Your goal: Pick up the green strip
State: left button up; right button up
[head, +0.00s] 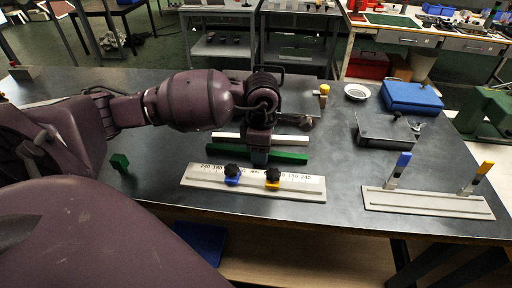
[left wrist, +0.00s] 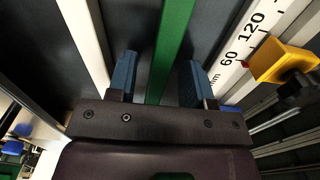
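The green strip (head: 288,157) lies on the dark table, between a white strip and a ruler board in the head view. In the left wrist view the green strip (left wrist: 170,50) runs between the two blue fingers of my left gripper (left wrist: 158,80). The fingers are apart, with a gap on each side of the strip. In the head view my left gripper (head: 260,157) points down at the strip's middle and hides part of it. My right gripper is not in view.
The white strip (head: 230,137) lies just behind. The ruler board (head: 205,178) with blue and yellow clamps lies in front. A small green block (head: 120,161) is at left. A grey rail (head: 420,203) with upright clamps, a blue case (head: 411,96) and a white bowl (head: 356,91) are at right.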

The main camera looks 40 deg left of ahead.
pick_arm(q)
grip_shut()
jog(key=shift+r, duration=0.1)
